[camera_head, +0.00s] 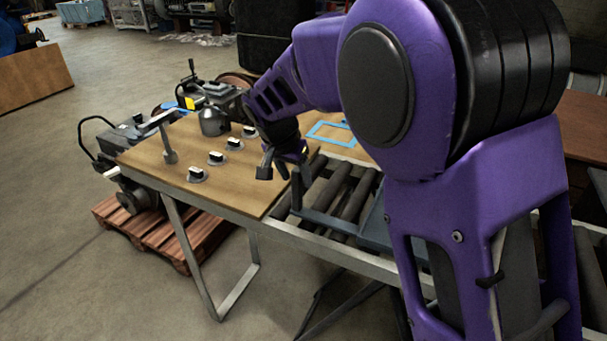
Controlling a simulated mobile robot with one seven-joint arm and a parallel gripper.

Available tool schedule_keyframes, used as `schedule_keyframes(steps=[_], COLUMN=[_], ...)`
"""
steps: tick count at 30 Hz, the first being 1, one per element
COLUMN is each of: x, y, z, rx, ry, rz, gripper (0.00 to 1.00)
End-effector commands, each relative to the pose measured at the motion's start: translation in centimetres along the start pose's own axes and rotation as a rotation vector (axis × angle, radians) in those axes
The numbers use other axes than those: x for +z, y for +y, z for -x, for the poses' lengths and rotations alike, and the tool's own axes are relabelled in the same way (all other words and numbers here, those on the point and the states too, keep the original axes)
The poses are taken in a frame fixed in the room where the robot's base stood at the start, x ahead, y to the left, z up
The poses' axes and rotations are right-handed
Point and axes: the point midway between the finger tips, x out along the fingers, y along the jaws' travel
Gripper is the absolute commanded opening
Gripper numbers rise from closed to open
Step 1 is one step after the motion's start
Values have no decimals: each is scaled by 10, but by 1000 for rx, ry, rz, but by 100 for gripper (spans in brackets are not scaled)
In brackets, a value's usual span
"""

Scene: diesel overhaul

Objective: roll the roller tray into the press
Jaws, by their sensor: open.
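A blue-grey tray (343,228), which looks like the roller tray, sits on the dark rollers (356,190) at the middle of the bench. Its right part is hidden behind my purple arm. My gripper (281,170) is open, over the right edge of the wooden board and close to the tray's left end. I cannot tell whether it touches the tray. I cannot make out the press; my arm covers much of the right side.
Several black-and-white handles on round bases (197,174) stand on the wooden board (240,190), with a grey pot-like part (214,121) behind. A blue square outline (334,133) lies farther back. A wooden pallet (150,235) is at left. The floor in front is mostly clear.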

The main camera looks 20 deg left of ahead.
Motion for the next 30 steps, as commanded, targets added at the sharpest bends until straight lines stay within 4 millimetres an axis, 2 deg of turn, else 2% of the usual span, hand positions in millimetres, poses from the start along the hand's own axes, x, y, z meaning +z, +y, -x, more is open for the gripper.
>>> schedule_keyframes(steps=[1, 6, 15, 17, 25, 30], x=[0, 0, 0, 0, 0, 0], y=[0, 0, 0, 0, 0, 0], z=[-8, -20, -22, -21, -21, -21], rx=[1, 0, -1, -1, -1, -1], ry=[-1, 0, 1, 0, 0, 0], rz=[0, 0, 0, 0, 0, 0], gripper=[57, 57, 57, 48, 0, 0])
